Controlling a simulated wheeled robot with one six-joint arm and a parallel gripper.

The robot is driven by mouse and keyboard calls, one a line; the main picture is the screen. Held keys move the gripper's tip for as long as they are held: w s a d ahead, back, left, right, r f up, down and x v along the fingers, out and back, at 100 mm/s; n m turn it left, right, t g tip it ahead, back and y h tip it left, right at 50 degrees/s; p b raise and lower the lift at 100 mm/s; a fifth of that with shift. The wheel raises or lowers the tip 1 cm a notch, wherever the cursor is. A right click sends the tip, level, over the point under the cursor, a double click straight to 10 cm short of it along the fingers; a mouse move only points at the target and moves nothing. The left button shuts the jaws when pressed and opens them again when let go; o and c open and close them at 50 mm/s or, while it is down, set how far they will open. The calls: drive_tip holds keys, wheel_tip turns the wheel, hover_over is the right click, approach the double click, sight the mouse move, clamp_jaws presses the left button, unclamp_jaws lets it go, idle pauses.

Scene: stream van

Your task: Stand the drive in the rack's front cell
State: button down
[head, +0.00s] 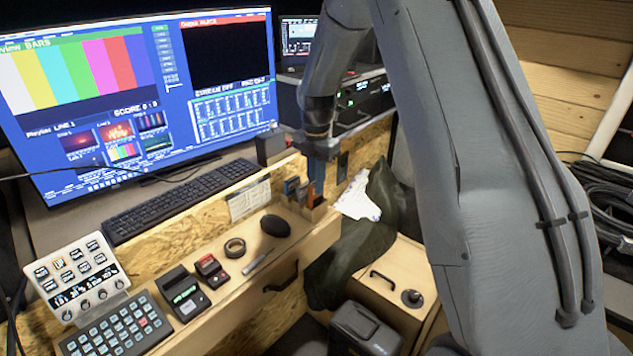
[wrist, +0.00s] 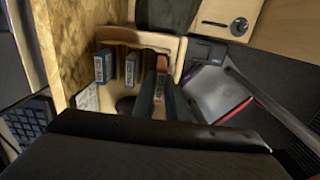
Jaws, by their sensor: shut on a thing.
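The drive (wrist: 160,80), with an orange-red end and a pale label, is between the two dark fingers of my gripper (wrist: 161,100), which is shut on it. In the head view my gripper (head: 318,175) points down at the right part of the small wooden rack (head: 309,211). In the wrist view the held drive is at the right end of the rack (wrist: 140,37). I cannot tell how deep it sits in a cell. Two other drives stand in the rack to its left, a blue one (wrist: 103,66) and a dark grey-blue one (wrist: 131,69).
The rack stands at the desk's right end, beside a board wall with a paper note (head: 249,199). A black mouse (head: 275,225) and a tape roll (head: 235,248) lie nearby. A dark green cloth (head: 365,245) hangs to the right.

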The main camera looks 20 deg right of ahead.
drive_tip(key=shift+f+b, duration=0.6)
drive_tip(key=shift+f, duration=1)
drive_tip(key=c, duration=1.7)
unclamp_jaws()
wheel_tip(320, 180, up, 7)
drive_tip(key=shift+w+f+b, duration=0.1)
drive_tip(key=shift+b, duration=0.8)
drive_tip(key=shift+r, duration=0.3)
drive_tip(key=shift+s+r+m, duration=0.15)
drive_tip(key=shift+s+m, duration=0.15)
drive_tip(key=s+f+m, duration=0.1)
drive_tip(key=s+m, duration=0.7)
drive_tip(key=s, duration=0.1)
drive_tip(key=s+f+m, duration=0.1)
drive_tip(key=s+m, duration=0.7)
drive_tip(key=s, duration=0.2)
drive_tip(key=s+f+m, duration=0.1)
drive_tip(key=s+m, duration=0.7)
drive_tip(key=s, duration=0.1)
drive_tip(key=shift+s+f+t, duration=0.1)
drive_tip(key=shift+s+t, duration=0.2)
drive_tip(key=shift+t, duration=0.1)
